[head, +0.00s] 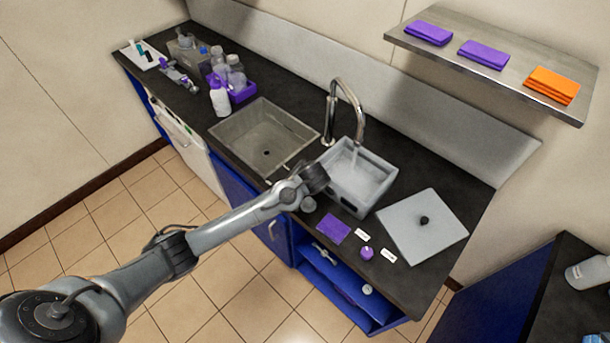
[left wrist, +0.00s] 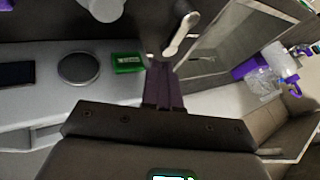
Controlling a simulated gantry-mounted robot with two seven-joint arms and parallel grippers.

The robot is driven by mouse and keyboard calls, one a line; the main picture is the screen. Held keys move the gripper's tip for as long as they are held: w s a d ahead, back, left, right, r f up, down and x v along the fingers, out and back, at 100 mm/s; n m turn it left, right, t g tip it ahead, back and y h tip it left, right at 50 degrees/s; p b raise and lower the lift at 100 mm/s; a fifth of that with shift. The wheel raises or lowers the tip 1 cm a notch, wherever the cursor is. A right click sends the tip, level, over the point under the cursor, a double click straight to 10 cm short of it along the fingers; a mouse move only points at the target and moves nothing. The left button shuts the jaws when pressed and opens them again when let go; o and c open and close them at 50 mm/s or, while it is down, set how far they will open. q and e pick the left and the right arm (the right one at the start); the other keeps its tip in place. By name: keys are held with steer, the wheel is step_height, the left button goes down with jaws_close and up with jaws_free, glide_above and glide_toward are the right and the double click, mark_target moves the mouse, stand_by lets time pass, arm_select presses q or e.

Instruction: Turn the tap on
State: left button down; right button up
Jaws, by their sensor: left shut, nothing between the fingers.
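The chrome tap (head: 333,112) stands on the dark counter behind the sink, its curved spout over a grey tub (head: 383,196). A pale streak (head: 354,160) under the spout looks like running water, and the tub holds pale, cloudy liquid. In the left wrist view, the tap's metal lever (left wrist: 181,36) is just beyond my fingertips. I cannot tell whether they touch it. My left gripper (left wrist: 160,68) is shut and empty. In the head view my left wrist is beside the tub's left edge, and its fingers are hard to make out. My right gripper is not in view.
The empty sink (head: 250,138) lies left of the tub. A purple crate of bottles (head: 240,92) stands further left. A grey lid (head: 422,228), a purple cloth (head: 332,230) and small labels lie at the right front. A shelf (head: 500,70) with folded cloths hangs above.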

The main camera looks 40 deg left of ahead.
arm_select(q)
steer(key=x, duration=0.6)
steer(key=shift+w+a+f+b, duration=0.1)
steer(key=shift+w+f+b, duration=0.05)
steer(key=shift+b, duration=0.2)
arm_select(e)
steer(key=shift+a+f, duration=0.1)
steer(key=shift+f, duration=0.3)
